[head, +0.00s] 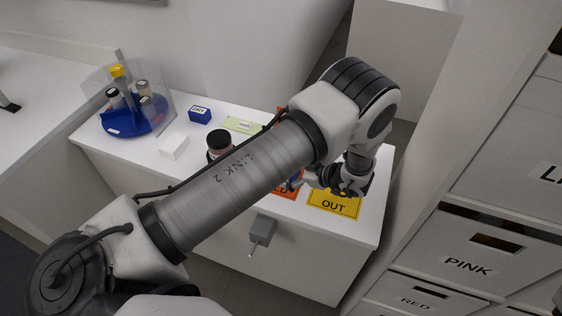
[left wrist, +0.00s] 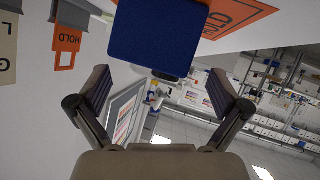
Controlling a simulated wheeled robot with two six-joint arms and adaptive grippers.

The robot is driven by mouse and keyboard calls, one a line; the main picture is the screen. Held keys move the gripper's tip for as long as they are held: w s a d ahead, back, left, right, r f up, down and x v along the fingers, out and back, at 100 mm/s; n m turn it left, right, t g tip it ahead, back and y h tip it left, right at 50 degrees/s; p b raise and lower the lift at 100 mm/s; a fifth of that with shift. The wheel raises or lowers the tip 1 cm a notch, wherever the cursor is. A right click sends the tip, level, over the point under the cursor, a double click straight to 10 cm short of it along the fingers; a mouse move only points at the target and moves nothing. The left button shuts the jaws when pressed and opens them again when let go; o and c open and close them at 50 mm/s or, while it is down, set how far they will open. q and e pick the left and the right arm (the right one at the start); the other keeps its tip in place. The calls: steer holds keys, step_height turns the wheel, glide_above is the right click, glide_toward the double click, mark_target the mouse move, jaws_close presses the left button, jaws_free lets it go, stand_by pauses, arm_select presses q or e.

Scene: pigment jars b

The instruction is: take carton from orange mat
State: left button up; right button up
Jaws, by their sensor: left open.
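The blue carton (left wrist: 155,38) stands at the orange mat (left wrist: 246,12) in the left wrist view, with its dark blue face toward my gripper. In the head view only a sliver of the carton (head: 295,178) shows, and my arm hides most of the orange mat (head: 286,193). My left gripper (left wrist: 160,85) is open, its fingers spread to either side of the carton's near face, with nothing held. In the head view the left gripper (head: 300,183) is low over the table beside the carton. My right gripper is not in view.
A yellow OUT mat (head: 334,204) lies right of the orange mat. A dark-lidded jar (head: 219,142), a white box (head: 174,147), a blue DRY box (head: 200,114), a green mat (head: 242,125) and a blue jar rack (head: 124,124) are farther left.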

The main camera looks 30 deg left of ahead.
arm_select(q)
steer(key=a+f, duration=0.1)
steer(key=w+a+f, duration=0.1)
steer(key=a, duration=0.1)
steer(key=shift+a+f+p, duration=0.1)
steer(key=shift+f+p, duration=0.1)
steer(key=shift+p, duration=0.2)
steer(key=shift+r, duration=0.1)
steer(key=shift+s, duration=0.2)
steer(key=c, duration=1.1)
